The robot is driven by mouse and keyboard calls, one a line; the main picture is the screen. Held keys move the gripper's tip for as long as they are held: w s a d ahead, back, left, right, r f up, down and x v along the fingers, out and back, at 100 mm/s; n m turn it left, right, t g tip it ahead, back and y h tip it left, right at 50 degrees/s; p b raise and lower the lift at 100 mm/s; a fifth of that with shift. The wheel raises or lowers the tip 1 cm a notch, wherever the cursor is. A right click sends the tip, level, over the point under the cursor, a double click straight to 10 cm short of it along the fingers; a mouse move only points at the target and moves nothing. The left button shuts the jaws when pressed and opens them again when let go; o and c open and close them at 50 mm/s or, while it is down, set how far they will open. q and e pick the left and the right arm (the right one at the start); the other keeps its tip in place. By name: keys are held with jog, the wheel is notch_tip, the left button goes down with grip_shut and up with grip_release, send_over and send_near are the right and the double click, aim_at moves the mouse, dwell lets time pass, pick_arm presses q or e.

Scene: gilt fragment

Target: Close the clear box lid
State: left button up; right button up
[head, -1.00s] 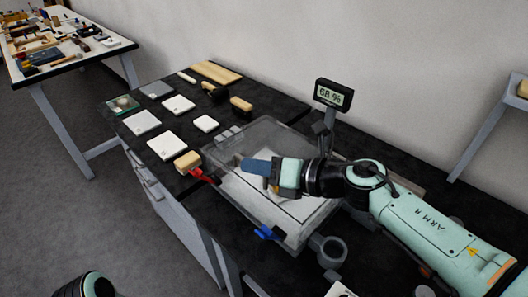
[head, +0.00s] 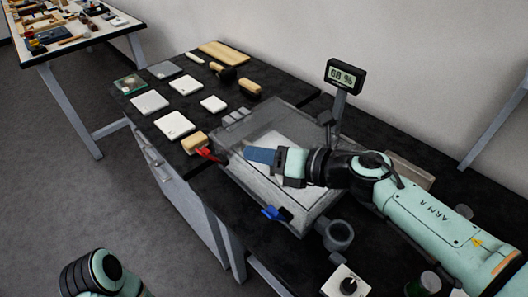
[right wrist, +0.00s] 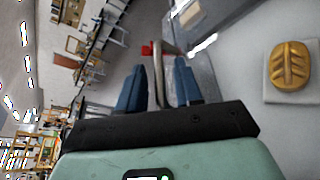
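The clear box (head: 250,186) sits on the black bench, with a red latch (head: 211,155) and a blue latch (head: 272,212) at its near side. Its see-through lid (head: 262,122) seems raised toward the far side; its exact angle is hard to tell. My right gripper (head: 248,155) is over the box. In the right wrist view its blue fingers (right wrist: 159,85) are apart, with a greyish bar or rim between them; contact is unclear. A gold fragment (right wrist: 290,65) on a pale pad lies to the right there. Only part of my left arm shows, at bottom left, without its gripper.
A percent display (head: 344,76) stands behind the box. White blocks, brushes and a wooden board (head: 223,53) lie to the left on the bench. A grey ring-shaped holder (head: 337,236) and a white block with a black knob (head: 346,283) are in front, right of the box.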

jog(key=shift+d, duration=0.15)
jog(key=p+v, duration=0.2)
jog(key=v, duration=1)
jog(key=shift+s+d+r, duration=0.15)
jog(key=shift+s, duration=0.05)
pick_arm(q)
jog(key=shift+g, duration=0.5)
jog(key=s+r, duration=0.1)
jog(key=s+d, duration=0.1)
jog(key=s+r, duration=0.1)
jog(key=shift+s+d+r, duration=0.1)
jog(key=shift+d+r, duration=0.15)
jog(key=shift+r, duration=0.05)
pick_arm(e)
jog(key=shift+s+d, duration=0.2)
jog(key=shift+d, duration=0.1)
pick_arm(q)
jog(key=shift+s, duration=0.1)
